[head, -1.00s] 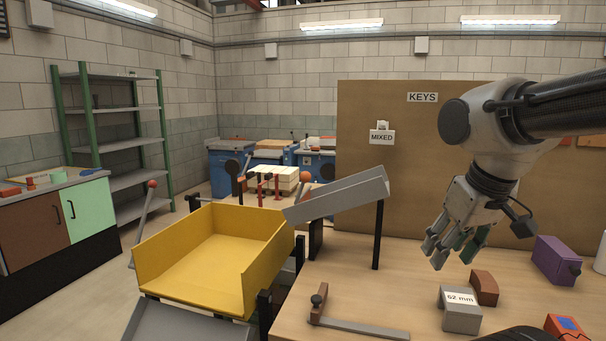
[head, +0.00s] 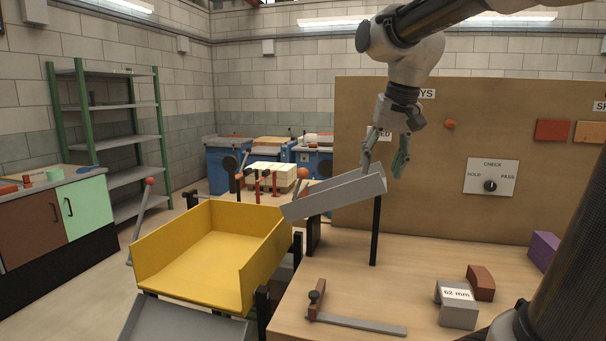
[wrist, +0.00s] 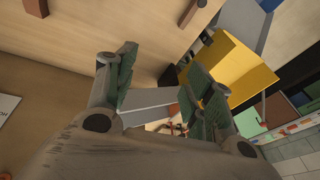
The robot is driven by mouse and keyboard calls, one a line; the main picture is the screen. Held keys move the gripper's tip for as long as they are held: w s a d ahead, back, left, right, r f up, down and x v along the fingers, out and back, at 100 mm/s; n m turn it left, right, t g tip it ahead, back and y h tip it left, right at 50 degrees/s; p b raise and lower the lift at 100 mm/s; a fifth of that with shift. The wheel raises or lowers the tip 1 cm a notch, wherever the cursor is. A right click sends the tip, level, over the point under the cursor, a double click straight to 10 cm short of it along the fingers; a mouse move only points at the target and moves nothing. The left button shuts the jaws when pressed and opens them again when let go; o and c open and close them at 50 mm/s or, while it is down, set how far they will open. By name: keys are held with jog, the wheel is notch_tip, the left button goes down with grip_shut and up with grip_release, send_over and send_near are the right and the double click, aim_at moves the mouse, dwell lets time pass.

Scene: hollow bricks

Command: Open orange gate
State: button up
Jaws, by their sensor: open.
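An orange ball knob (head: 303,173) shows behind the lower end of the sloping grey chute (head: 335,194); I cannot make out a gate panel there or tell whether it is open. The chute slopes down left toward the yellow bin (head: 200,258). My gripper (head: 384,158) is open and empty at the chute's upper right end, its fingers pointing down; one finger appears over the chute, but I cannot tell whether it touches. In the wrist view the chute (wrist: 150,98) lies between my open fingers (wrist: 160,85), and the yellow bin (wrist: 250,72) is beyond.
A red-knobbed lever (head: 150,182) stands left of the yellow bin. A grey bar with a brown handle (head: 355,324), a grey block marked 62 mm (head: 458,316) and a brown block (head: 481,283) lie on the bench. A brown board (head: 440,195) with a CHECK dial (head: 490,186) stands behind.

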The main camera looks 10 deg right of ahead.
jog(key=w+a+r+m, duration=0.2)
jog(key=w+a, duration=0.2)
jog(key=w, duration=0.7)
jog(key=m+g, duration=0.2)
send_over(303, 173)
jog(key=d, duration=0.2)
jog(key=f, duration=0.3)
jog(key=shift+w+a+y, duration=0.2)
jog(key=shift+w+y, duration=0.05)
jog(key=shift+y, duration=0.15)
jog(key=shift+w+a+f+m, duration=0.1)
jog(key=shift+a+f+m, duration=0.05)
jog(key=shift+f+m, duration=0.15)
jog(key=f, duration=0.4)
jog(key=w+a+f, duration=0.1)
jog(key=f, duration=0.2)
jog(key=shift+c, duration=0.3)
grip_shut()
